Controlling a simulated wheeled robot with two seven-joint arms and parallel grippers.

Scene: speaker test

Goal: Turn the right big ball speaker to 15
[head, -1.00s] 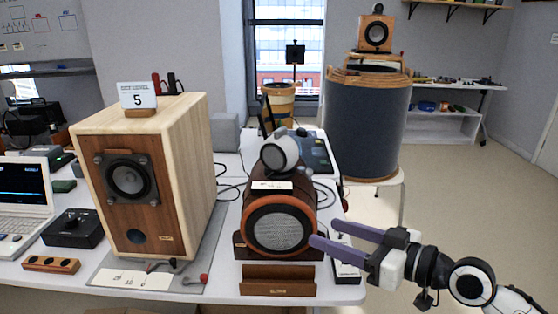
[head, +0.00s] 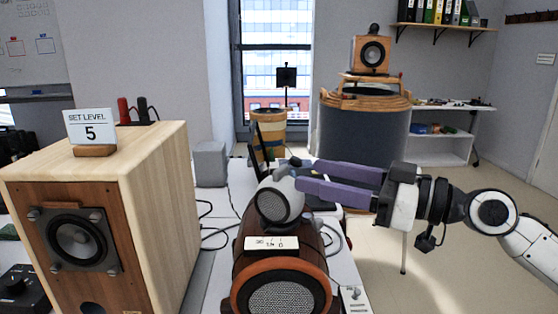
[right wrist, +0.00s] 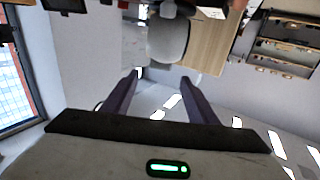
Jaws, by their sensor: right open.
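The white ball speaker (head: 277,200) with a grey mesh front sits on top of a dark wooden barrel-shaped speaker (head: 243,282) with an orange ring. A small white scale plate (head: 271,243) lies in front of the ball; its marks are too small to read surely. My right gripper (head: 298,175) is open, its purple fingers pointing left at the ball's upper right. The lower fingertip overlaps the ball's edge in the head view; contact cannot be told. In the right wrist view the rounded grey ball (right wrist: 168,42) lies beyond the open fingertips. My left gripper is not in view.
A large wooden box speaker (head: 155,190) stands at left, with a sign (head: 91,128) reading "SET LEVEL 5" on top. A grey block (head: 210,164) and cables lie behind. A big dark drum (head: 362,140) stands at the back. Open floor lies to the right.

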